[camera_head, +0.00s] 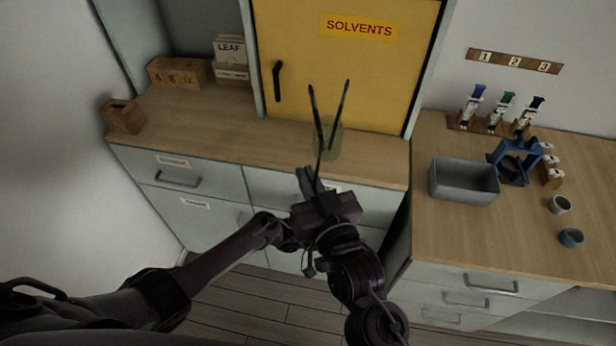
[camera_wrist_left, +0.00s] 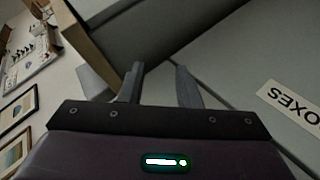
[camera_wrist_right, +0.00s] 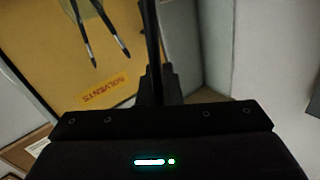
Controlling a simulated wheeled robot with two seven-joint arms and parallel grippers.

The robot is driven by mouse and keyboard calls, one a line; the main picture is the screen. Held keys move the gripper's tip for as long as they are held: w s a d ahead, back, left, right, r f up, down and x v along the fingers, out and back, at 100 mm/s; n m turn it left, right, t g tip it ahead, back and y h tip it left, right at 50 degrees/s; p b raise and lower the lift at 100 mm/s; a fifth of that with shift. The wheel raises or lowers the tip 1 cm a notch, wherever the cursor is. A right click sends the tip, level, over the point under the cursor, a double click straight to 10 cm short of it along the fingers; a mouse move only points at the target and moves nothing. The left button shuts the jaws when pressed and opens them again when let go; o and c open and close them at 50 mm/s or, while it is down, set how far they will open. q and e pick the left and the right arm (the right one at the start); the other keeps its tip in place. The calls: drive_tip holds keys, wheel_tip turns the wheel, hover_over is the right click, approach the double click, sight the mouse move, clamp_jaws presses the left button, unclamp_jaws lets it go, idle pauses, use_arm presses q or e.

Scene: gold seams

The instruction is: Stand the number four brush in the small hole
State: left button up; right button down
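My right gripper (camera_head: 312,178) is shut on a thin dark brush (camera_wrist_right: 150,40), which sticks out from between its fingers in the right wrist view. Its number cannot be read. Two other dark brushes (camera_head: 343,100) stand tilted apart in a see-through yellowish jar (camera_head: 333,143) just beyond this gripper. A wooden block (camera_head: 178,73) at the back left bears dark marks that look like numbers, perhaps 4 and 8; its holes are not clear. My left gripper (camera_wrist_left: 158,88) is open and empty before grey drawer fronts; in the head view it is mostly hidden.
A yellow SOLVENTS cabinet (camera_head: 345,70) stands behind the jar. The right counter holds a grey bin (camera_head: 463,182), a blue stand (camera_head: 515,160) and small cups (camera_head: 571,238).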

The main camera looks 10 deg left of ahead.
use_arm(q)
drive_tip(key=s+a+f+n+y, duration=0.1)
drive_tip(key=s+a+f+y, duration=0.2)
drive_tip(key=s+a+f, duration=0.6)
drive_tip(key=s+a+f+y, duration=0.4)
drive_tip(key=s+a+f, duration=0.15)
drive_tip(key=f, duration=0.55)
drive_tip(key=s+a+f+g+y, duration=0.1)
drive_tip(key=s+a, duration=0.4)
drive_tip(key=s, duration=0.7)
drive_tip(key=s+a+f+m+g+y, duration=0.1)
drive_tip(key=s+a+f, duration=0.5)
drive_tip(key=s, duration=0.6)
drive_tip(key=shift+s+f+g+y, duration=0.15)
drive_tip(key=shift+g+y, duration=0.65)
drive_tip(key=shift+y, duration=0.4)
use_arm(e)
drive_tip(key=s+d+m+t+h, duration=0.1)
drive_tip(key=d+m+h, duration=0.1)
drive_tip(key=d, duration=0.7)
drive_tip(key=s+d+f+m+t+h, duration=0.1)
drive_tip(key=d+h, duration=0.3)
drive_tip(key=d, duration=0.5)
drive_tip(key=s+d+f+m+t+h, duration=0.1)
drive_tip(key=s+d+m+h, duration=0.1)
drive_tip(key=d, duration=0.7)
drive_tip(key=shift+s+f+m+h, duration=0.25)
drive_tip(key=shift+s+m+h, duration=0.15)
drive_tip(key=shift+m+h, duration=0.45)
